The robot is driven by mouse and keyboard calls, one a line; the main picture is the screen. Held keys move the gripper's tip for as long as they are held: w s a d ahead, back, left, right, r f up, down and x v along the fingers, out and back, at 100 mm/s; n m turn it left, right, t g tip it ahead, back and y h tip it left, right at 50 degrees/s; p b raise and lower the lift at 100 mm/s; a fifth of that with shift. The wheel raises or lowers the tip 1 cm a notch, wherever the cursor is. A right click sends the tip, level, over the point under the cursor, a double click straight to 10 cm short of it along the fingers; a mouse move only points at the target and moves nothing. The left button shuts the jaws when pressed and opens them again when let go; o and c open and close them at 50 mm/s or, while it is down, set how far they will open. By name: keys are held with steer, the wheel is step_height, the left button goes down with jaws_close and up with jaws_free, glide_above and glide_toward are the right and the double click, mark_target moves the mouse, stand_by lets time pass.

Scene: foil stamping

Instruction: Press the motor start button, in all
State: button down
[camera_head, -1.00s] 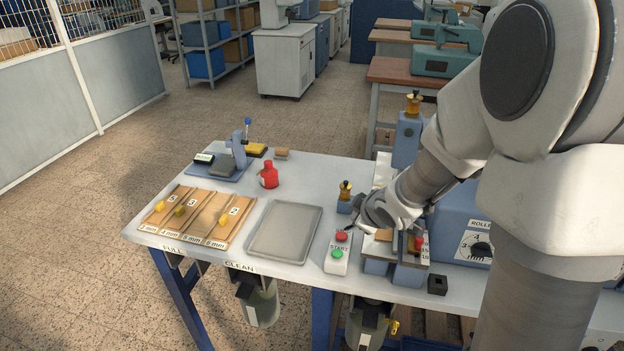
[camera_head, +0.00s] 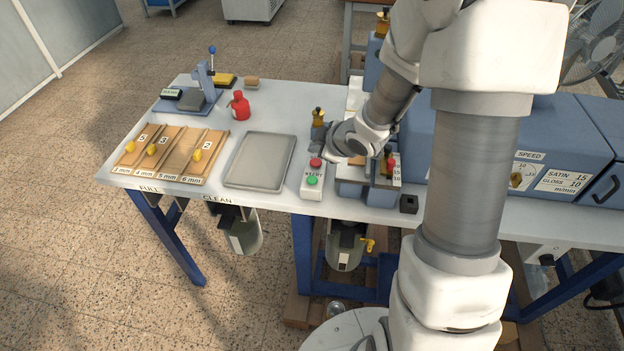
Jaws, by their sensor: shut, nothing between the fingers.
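A white button box (camera_head: 312,192) stands near the front edge of the table, right of the grey tray. It has a red button (camera_head: 316,162) at the back and a green button (camera_head: 312,181) at the front, with a START label between them. My gripper (camera_head: 325,150) is shut and empty, just behind the box and close above the red button. It is partly hidden by my own wrist and small in the view. I cannot tell whether it touches anything. The green button is uncovered.
A grey tray (camera_head: 286,162) and a slotted wooden board (camera_head: 197,178) with yellow pieces lie to the left. A red bottle (camera_head: 240,107) stands behind. A brass-topped blue post (camera_head: 318,121) is beside my gripper. A blue machine (camera_head: 552,135) fills the right. A small black block (camera_head: 408,204) lies at the front.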

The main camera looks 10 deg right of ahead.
mark_target(315, 181)
steer(key=shift+f+b, duration=3.65)
steer(key=shift+f, duration=0.45)
steer(key=shift+f, duration=0.15)
steer(key=shift+f+b, duration=0.3)
steer(key=shift+b, duration=0.05)
